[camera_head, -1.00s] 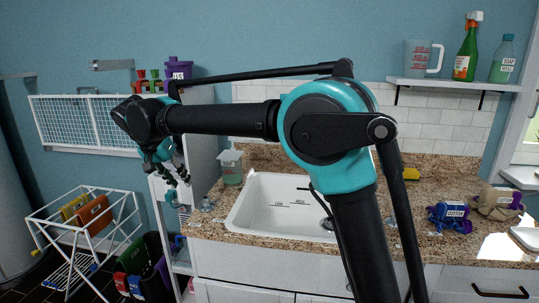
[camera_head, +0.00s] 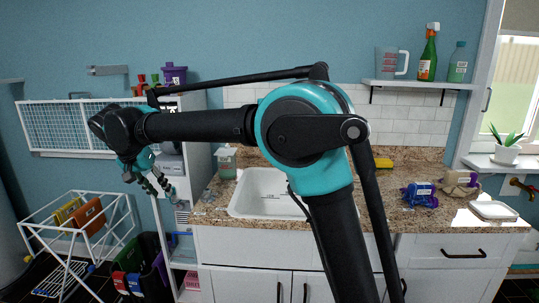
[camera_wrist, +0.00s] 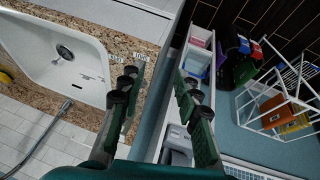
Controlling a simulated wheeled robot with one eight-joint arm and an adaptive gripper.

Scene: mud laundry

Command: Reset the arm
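My gripper (camera_head: 150,184) hangs at the end of my arm at the left in the head view, pointing down in front of the white shelf unit and left of the counter. In the wrist view its two fingers (camera_wrist: 160,75) are spread apart with nothing between them, so it is open and empty. My arm stretches across the middle of the head view and hides part of the counter and wall behind it.
The white sink (camera_head: 262,192) is set in the granite counter (camera_head: 330,222). A white drying rack (camera_head: 75,222) stands at the lower left. The shelf unit (camera_head: 205,170) is close behind my gripper.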

